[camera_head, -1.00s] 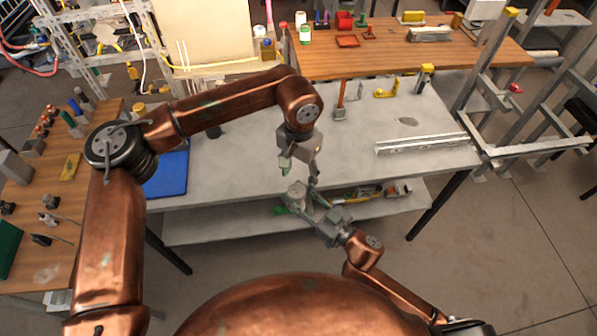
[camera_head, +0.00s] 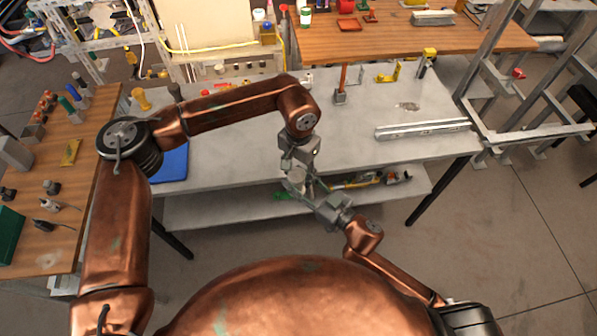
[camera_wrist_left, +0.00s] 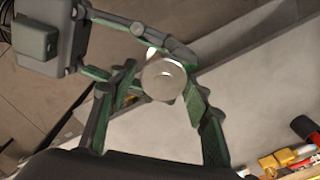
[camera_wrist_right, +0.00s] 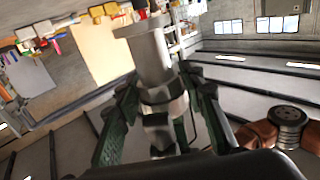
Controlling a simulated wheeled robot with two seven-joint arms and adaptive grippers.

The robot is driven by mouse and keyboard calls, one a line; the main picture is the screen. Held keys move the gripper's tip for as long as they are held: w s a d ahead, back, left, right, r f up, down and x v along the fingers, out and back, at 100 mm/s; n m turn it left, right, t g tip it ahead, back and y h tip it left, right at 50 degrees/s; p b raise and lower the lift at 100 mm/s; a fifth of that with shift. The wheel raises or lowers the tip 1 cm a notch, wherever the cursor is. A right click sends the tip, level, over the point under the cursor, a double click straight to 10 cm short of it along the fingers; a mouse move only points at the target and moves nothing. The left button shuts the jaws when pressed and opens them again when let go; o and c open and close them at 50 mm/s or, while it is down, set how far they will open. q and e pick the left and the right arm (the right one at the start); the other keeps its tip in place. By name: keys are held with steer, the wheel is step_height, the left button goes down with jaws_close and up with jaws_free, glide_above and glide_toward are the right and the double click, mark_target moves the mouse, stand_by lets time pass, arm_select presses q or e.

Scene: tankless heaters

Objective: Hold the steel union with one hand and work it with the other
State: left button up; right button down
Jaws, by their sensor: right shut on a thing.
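The steel union (camera_head: 295,181) is a grey metal fitting held in the air in front of the grey bench. My right gripper (camera_head: 314,193) is shut on it; in the right wrist view the union's stepped cylinder (camera_wrist_right: 151,58) stands between the green-padded fingers (camera_wrist_right: 158,98). My left gripper (camera_head: 298,163) is just above the union in the head view. In the left wrist view the union's round end (camera_wrist_left: 163,79) lies between the tips of my left gripper's spread fingers (camera_wrist_left: 160,72). Whether either finger touches it I cannot tell.
The grey bench (camera_head: 230,155) has a lower shelf (camera_head: 230,209) with tools near the grippers. A blue mat (camera_head: 170,165), a metal rail (camera_head: 422,129) and a red-handled tool (camera_head: 342,85) are on top. A wooden table (camera_head: 400,48) stands behind.

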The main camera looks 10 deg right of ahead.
arm_select(q)
steer(key=shift+s+d, duration=0.1)
steer(key=c, duration=0.8)
steer(key=o, duration=0.9)
steer(key=shift+o, duration=1.4)
steer(key=shift+r, duration=2.4)
steer(key=shift+c, duration=0.4)
steer(key=r, duration=0.3)
steer(key=shift+a, duration=0.25)
steer(key=shift+w+a+f, duration=0.1)
steer(key=shift+f, duration=1.85)
steer(key=shift+w+f, duration=0.1)
steer(key=shift+f, duration=1.85)
steer(key=shift+c, duration=0.6)
